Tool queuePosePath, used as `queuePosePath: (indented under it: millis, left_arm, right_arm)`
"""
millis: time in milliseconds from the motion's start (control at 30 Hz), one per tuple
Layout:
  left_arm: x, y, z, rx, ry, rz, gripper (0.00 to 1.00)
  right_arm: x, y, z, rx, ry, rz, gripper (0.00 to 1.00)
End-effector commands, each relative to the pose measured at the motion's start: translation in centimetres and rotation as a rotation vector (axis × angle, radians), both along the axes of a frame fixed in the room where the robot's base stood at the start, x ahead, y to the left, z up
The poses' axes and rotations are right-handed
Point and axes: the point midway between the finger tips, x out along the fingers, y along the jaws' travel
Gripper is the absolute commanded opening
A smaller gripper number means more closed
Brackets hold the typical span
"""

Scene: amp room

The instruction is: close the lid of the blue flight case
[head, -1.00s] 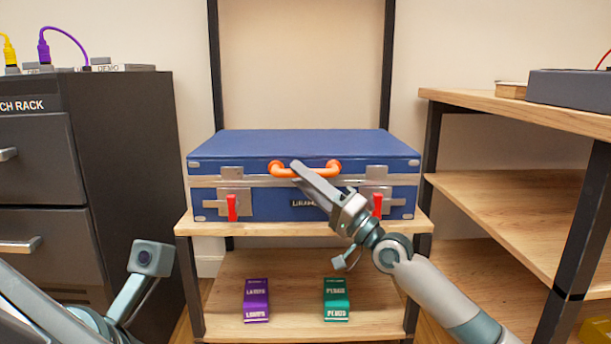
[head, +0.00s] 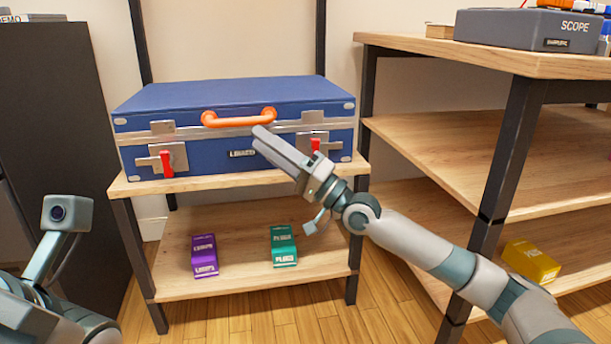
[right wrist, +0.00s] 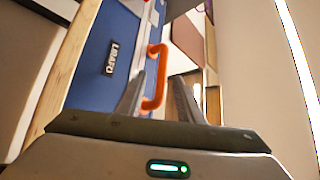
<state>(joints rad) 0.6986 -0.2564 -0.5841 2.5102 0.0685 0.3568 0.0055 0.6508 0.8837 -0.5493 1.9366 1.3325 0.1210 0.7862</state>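The blue flight case (head: 200,150) stands on the upper wooden shelf in the head view. Its lid (head: 230,95) lies down flat on the body, with no visible gap. An orange handle (head: 238,117) is on the lid's front edge, and red latches hang at the front left (head: 166,163) and right (head: 315,145). My right gripper (head: 260,138) is in front of the case, just below the handle's right end. In the right wrist view its fingers (right wrist: 158,85) are apart, with the handle (right wrist: 156,75) showing between and beyond them; contact is unclear. My left gripper is out of view.
A purple box (head: 204,256) and a teal box (head: 283,246) stand on the lower shelf. A dark cabinet (head: 50,120) is at the left. A wooden shelf unit (head: 450,60) at the right carries a grey scope (head: 530,30); a yellow box (head: 531,261) is low down there.

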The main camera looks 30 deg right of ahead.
Motion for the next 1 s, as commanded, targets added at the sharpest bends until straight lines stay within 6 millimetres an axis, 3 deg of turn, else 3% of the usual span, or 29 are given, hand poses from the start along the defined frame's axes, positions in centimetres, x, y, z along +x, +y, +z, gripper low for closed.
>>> queuePosePath:
  millis: [500, 1000]
  left_arm:
    - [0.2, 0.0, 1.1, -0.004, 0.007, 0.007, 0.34]
    - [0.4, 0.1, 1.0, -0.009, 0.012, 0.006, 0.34]
  right_arm:
    - [-5.9, -4.3, -4.0, -0.004, 0.007, 0.003, 0.34]
    - [-7.4, -5.3, -5.0, -0.001, 0.004, 0.006, 0.34]
